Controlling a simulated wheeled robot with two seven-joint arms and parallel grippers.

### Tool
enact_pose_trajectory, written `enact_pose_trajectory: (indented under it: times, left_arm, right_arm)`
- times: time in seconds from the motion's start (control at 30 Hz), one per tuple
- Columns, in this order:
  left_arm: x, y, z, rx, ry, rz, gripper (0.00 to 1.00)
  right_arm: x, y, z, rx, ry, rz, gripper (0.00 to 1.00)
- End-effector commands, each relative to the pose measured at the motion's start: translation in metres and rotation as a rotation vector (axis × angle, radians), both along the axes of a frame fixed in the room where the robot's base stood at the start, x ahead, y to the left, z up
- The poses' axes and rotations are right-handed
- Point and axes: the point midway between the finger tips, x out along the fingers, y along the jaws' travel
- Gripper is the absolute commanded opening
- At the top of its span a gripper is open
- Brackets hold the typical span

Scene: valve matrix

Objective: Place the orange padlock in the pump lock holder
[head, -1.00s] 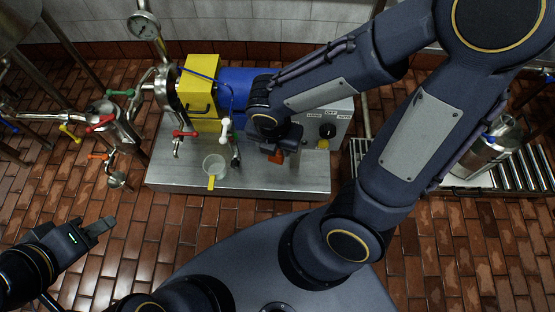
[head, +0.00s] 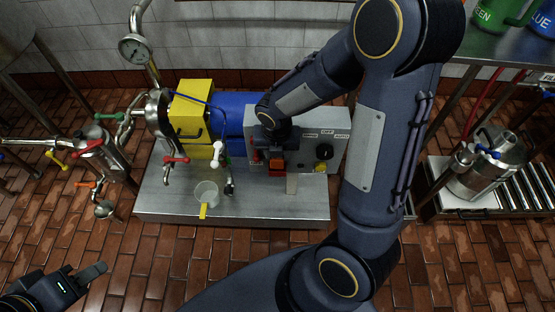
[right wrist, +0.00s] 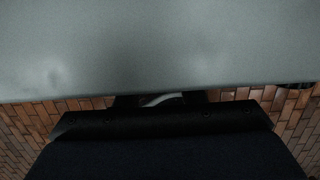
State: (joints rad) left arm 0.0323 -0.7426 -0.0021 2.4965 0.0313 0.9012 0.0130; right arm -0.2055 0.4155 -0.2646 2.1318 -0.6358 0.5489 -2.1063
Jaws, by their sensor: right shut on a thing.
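The orange padlock (head: 277,167) shows just below my right gripper (head: 276,150) in the head view, in front of the grey pump control box (head: 310,138). The right gripper is shut on it. A pale curved piece, likely its shackle (right wrist: 163,99), shows between dark fingers (right wrist: 160,100) in the right wrist view, beside a large grey surface. The lock holder cannot be made out for sure; a small pale upright tab (head: 292,184) stands below the box. My left gripper (head: 85,276) is empty, low at the left, far from the pump; its finger gap is unclear.
A steel bench (head: 245,210) carries the yellow-and-blue pump (head: 195,100), a clear beaker (head: 206,192) and valves with red (head: 176,159) and white (head: 219,150) handles. A black selector knob (head: 324,151) is right of my gripper. A steel vessel (head: 485,170) stands at the right.

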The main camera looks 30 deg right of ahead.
Motion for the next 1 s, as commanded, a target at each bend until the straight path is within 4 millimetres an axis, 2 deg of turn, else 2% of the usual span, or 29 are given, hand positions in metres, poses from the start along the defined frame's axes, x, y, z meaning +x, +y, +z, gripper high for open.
enact_pose_trajectory:
  times: [0.17,0.3,0.37,0.77,0.8,0.93,1.0]
  left_arm:
    - [0.000,0.000,-0.006,0.000,0.000,0.000,0.36]
    - [0.000,0.000,-0.018,0.000,0.000,0.000,0.36]
    - [0.000,0.000,-0.020,0.000,0.000,0.000,0.36]
    - [0.000,0.000,-0.021,0.000,0.000,0.000,0.36]
    - [0.000,0.000,-0.020,0.000,0.000,0.000,0.36]
    - [0.000,0.000,-0.020,0.000,0.000,0.000,0.36]
    - [0.000,0.000,-0.020,0.000,0.000,0.000,0.36]
  right_arm:
    - [0.007,-0.006,-0.012,-0.001,0.000,-0.002,0.11]
    - [0.007,-0.006,-0.036,-0.001,0.002,0.001,0.11]
    - [0.007,-0.006,-0.041,-0.001,0.001,0.001,0.11]
    - [0.007,-0.006,-0.046,0.000,0.000,0.000,0.11]
    - [0.007,-0.006,-0.044,0.000,0.000,0.000,0.41]
    - [0.007,-0.006,-0.044,0.000,0.000,0.000,0.58]
    - [0.007,-0.006,-0.044,0.000,0.000,0.000,0.58]
